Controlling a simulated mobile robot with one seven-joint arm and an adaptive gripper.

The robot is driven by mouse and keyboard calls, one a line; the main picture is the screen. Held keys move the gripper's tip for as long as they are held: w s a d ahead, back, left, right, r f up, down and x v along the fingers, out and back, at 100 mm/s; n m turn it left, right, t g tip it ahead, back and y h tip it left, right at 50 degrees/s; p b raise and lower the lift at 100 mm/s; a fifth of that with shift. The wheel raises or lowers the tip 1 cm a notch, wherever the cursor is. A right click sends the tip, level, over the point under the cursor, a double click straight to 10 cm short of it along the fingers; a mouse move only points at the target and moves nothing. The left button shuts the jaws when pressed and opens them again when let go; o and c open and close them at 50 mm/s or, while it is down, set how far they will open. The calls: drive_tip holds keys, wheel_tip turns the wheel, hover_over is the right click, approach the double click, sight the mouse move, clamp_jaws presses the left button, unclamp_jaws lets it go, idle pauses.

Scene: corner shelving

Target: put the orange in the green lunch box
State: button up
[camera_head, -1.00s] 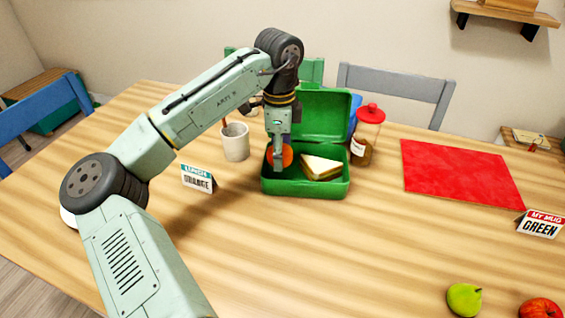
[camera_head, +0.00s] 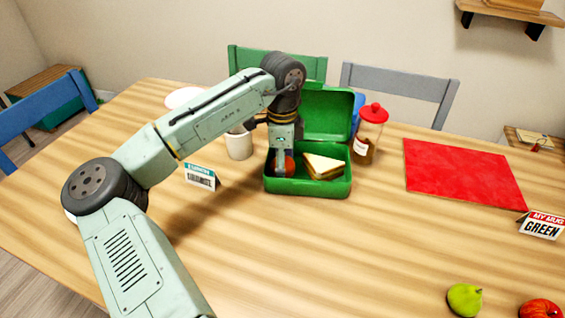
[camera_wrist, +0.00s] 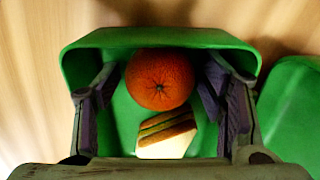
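The orange (camera_wrist: 160,80) is low inside the left part of the green lunch box (camera_wrist: 125,130), beside the sandwich. In the head view the orange (camera_head: 290,165) shows partly behind a finger. The lunch box (camera_head: 310,187) stands open on the table, lid up at the back. My gripper (camera_head: 283,168) points down into it. In the wrist view my gripper's fingers (camera_wrist: 161,75) stand on both sides of the orange, with narrow green gaps between them and the fruit; it looks open. The orange's underside is hidden.
A sandwich (camera_head: 324,166) lies in the box's right part. A red-lidded jar (camera_head: 368,140) stands close behind right, a white mug (camera_head: 239,146) to the left. A lunch sign (camera_head: 200,177) stands front left. A red mat (camera_head: 460,172) lies right; the table's front middle is clear.

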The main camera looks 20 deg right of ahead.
drive_tip(key=shift+o, duration=0.2)
wheel_tip(320, 180, up, 12)
drive_tip(key=b, duration=0.1)
drive_tip(key=shift+r, duration=0.15)
idle(0.4)
drive_tip(key=shift+c, duration=0.4)
idle(0.6)
